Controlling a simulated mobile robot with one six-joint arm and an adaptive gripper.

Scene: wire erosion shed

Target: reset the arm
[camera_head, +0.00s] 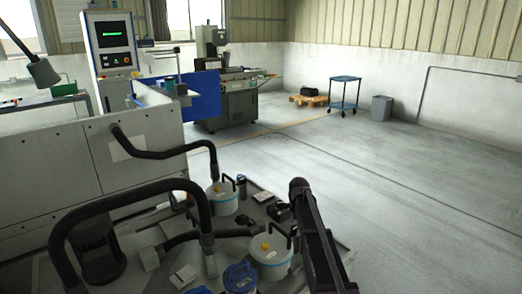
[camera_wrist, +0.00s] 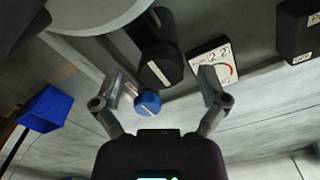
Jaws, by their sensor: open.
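My gripper (camera_wrist: 158,84) shows in the wrist view with its two fingers spread wide apart. Nothing is held between them. Beyond the fingers are a blue knob (camera_wrist: 148,103), a black cylindrical part with a white mark (camera_wrist: 157,72) and a gauge plate (camera_wrist: 212,60) with a coloured scale. The gap between fingers and these parts cannot be judged. I cannot make out the gripper's fingers in the head view.
White lidded containers (camera_head: 270,256) and a blue-lidded one (camera_head: 240,277) crowd the near surface. Black hoses (camera_head: 150,188) arch from the grey machine enclosure (camera_head: 60,165). A blue cart (camera_head: 345,92) and grey bin (camera_head: 381,107) stand far back. The right floor is clear.

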